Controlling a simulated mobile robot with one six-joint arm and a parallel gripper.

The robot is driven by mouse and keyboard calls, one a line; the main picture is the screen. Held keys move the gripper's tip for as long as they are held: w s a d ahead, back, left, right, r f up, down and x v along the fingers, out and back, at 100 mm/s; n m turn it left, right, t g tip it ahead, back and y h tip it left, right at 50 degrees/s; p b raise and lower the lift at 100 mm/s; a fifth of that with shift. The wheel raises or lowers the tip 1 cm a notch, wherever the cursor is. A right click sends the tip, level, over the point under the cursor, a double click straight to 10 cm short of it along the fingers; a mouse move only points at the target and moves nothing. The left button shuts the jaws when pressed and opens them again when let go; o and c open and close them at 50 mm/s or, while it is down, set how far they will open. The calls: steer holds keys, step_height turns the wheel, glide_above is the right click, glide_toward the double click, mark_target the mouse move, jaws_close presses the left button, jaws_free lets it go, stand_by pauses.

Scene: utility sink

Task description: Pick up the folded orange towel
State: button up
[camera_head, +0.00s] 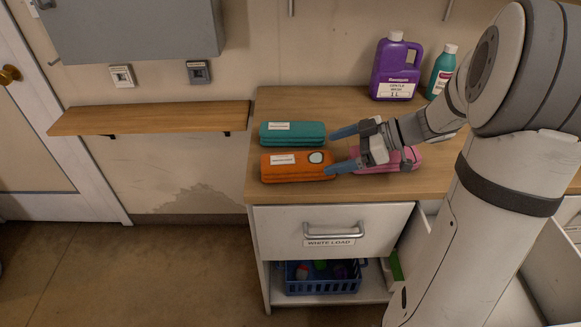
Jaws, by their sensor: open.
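The folded orange towel (290,172) lies on the left front of the wooden counter, with a white label and a dark-rimmed round patch on its front side. My gripper (335,151) points left from the right side, its two blue fingers spread apart. The front finger's tip is at the towel's right end; I cannot tell whether it touches. The other fingertip is behind, near the right end of a teal folded towel (305,133). Nothing shows between the fingers.
A pink folded item (408,160) lies right of the orange towel, partly hidden by my gripper. A purple jug (397,70) and a teal bottle (442,72) stand at the back of the counter (340,102). A wall shelf (150,118) at left is bare.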

mark_target(303, 159)
steer(key=x, duration=0.4)
steer(key=p+x, duration=0.1)
steer(key=x, duration=0.1)
steer(key=shift+a+r, duration=0.2)
steer(key=shift+a, duration=0.25)
steer(key=shift+a+f, duration=0.3)
steer(key=shift+a, duration=0.15)
steer(key=shift+c, duration=0.4)
steer(key=c, duration=1)
